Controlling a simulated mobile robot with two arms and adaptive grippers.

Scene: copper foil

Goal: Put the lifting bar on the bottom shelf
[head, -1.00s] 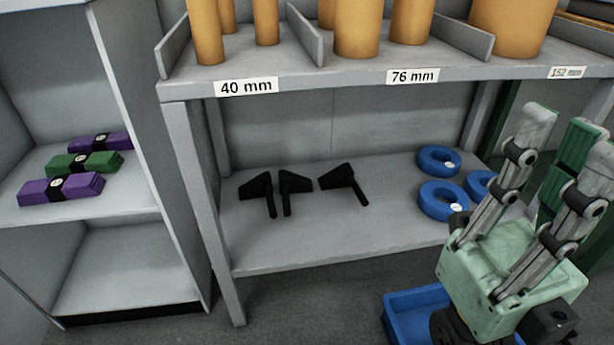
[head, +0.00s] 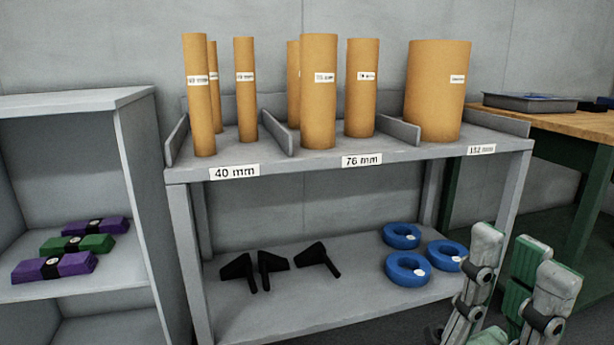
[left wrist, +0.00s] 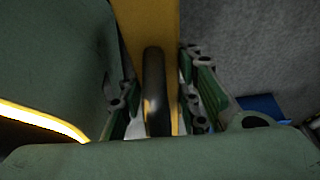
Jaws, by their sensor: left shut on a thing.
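The rack's bottom shelf (head: 345,298) is grey and shows in the head view, below the shelf of tan tubes. In the left wrist view, my left gripper (left wrist: 156,112) is shut on a dark rounded grip in front of a yellow strip (left wrist: 150,22), which I take for the lifting bar. Its ends are out of sight, and it does not show in the head view. My right gripper (head: 521,264) is at the lower right of the head view, in front of the rack's right end. Its fingers are apart, with nothing seen between them.
Black brackets (head: 270,268) and blue rings (head: 404,236) lie on the bottom shelf. Tan tubes (head: 318,100) stand above. A left cabinet holds purple and green packs (head: 75,245). A wooden bench (head: 565,122) stands at the right.

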